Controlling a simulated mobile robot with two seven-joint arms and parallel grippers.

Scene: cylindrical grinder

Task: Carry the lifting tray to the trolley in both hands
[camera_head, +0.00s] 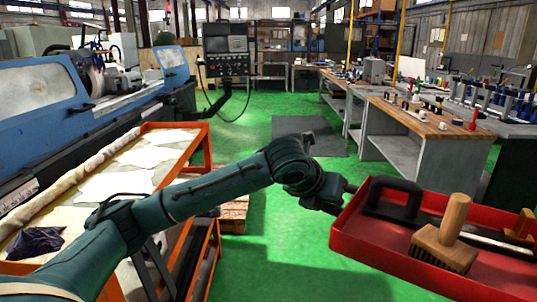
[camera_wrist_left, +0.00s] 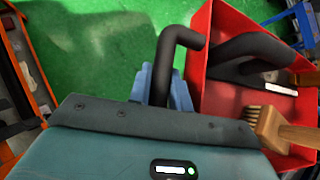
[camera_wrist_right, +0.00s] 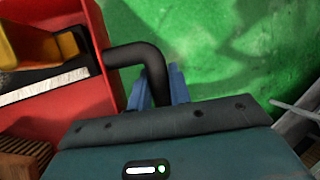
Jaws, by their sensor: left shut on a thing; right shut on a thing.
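The red lifting tray (camera_head: 385,252) is at the lower right of the head view, held above the green floor. It carries a wooden-handled brush (camera_head: 446,240), a black handled tool (camera_head: 394,198) and a flat metal strip (camera_head: 480,238). My left gripper (camera_wrist_left: 166,86) is shut on the tray's black bent handle (camera_wrist_left: 178,40); its arm crosses the head view. My right gripper (camera_wrist_right: 160,86) is shut on the other black handle (camera_wrist_right: 140,54), seen only in the right wrist view. A yellow-brown item (camera_wrist_right: 30,42) also lies in the tray. An orange-framed trolley (camera_head: 172,180) stands at the left under my left arm.
The blue grinder (camera_head: 60,125) fills the left side, with a control panel (camera_head: 228,66) at its far end. Wooden-topped benches (camera_head: 430,118) stand at the right. A pallet (camera_head: 235,212) lies beside the trolley. Green floor (camera_head: 290,240) is open in the middle, with a dark mat (camera_head: 305,130) beyond.

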